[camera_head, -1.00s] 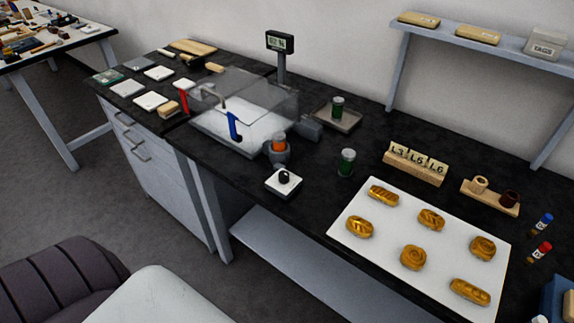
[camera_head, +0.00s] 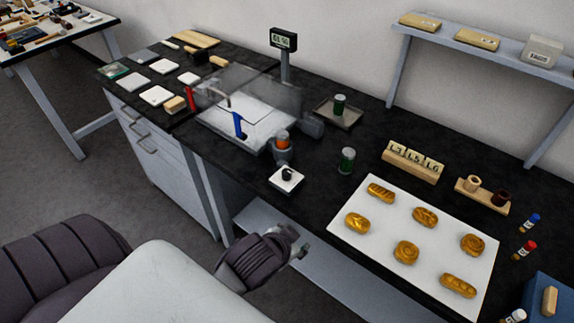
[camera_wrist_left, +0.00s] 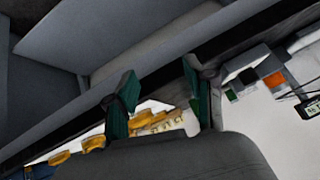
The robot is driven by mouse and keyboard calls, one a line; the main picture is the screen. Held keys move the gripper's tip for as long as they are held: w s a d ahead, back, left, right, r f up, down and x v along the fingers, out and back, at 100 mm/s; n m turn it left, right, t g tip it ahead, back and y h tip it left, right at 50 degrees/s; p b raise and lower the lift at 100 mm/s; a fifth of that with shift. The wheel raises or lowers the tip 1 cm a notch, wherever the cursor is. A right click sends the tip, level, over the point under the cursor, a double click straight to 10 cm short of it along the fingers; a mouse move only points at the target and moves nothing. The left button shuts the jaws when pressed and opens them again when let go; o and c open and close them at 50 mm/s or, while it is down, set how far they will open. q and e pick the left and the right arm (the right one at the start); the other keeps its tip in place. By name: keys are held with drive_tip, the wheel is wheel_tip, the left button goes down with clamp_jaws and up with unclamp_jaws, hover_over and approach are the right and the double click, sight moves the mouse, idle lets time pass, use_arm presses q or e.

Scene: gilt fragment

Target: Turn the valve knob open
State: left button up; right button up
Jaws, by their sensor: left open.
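A small black knob (camera_head: 287,173) sits on a square white base (camera_head: 284,184) near the front edge of the dark bench; I take it for the valve knob. Which way it is turned is too small to tell. My left gripper (camera_head: 301,246) is open and empty in front of the bench edge, below and slightly right of the knob, apart from it. In the left wrist view its two green-padded fingers (camera_wrist_left: 160,98) stand apart, with the bench edge and golden pieces beyond. The knob is not clearly seen there. My right gripper is not in view.
Behind the knob stand an orange-topped grey holder (camera_head: 282,150) and a clear-covered box (camera_head: 250,98) with a blue handle (camera_head: 239,125). A white board (camera_head: 350,245) with several golden pieces lies to the right. A grey lower shelf (camera_head: 330,275) runs under the bench.

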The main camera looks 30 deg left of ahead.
use_arm(q)
drive_tip(key=w+d+r+m+t+h, duration=0.25)
drive_tip(key=w+r+t, duration=0.35)
drive_tip(key=r, duration=0.4)
drive_tip(key=w+d+r+m+t+h, duration=0.1)
drive_tip(key=w+d+r+m+t, duration=0.25)
drive_tip(key=w+r, duration=0.55)
drive_tip(key=s+d+r+m+g+h, duration=0.2)
drive_tip(key=d+r+m+g+h, duration=0.25)
drive_tip(key=d+m+h, duration=0.5)
drive_tip(key=s+d+r+m+g+h, duration=0.1)
drive_tip(key=d+r+m+g+h, duration=0.5)
drive_tip(key=m, duration=0.7)
drive_tip(key=m+g+y, duration=0.6)
drive_tip(key=g+y, duration=0.2)
drive_tip(key=y, duration=1)
hover_over(287, 171)
wheel_tip(287, 171, down, 13)
wheel_tip(287, 171, down, 13)
drive_tip(key=p, duration=0.3)
drive_tip(key=shift+r, duration=0.1)
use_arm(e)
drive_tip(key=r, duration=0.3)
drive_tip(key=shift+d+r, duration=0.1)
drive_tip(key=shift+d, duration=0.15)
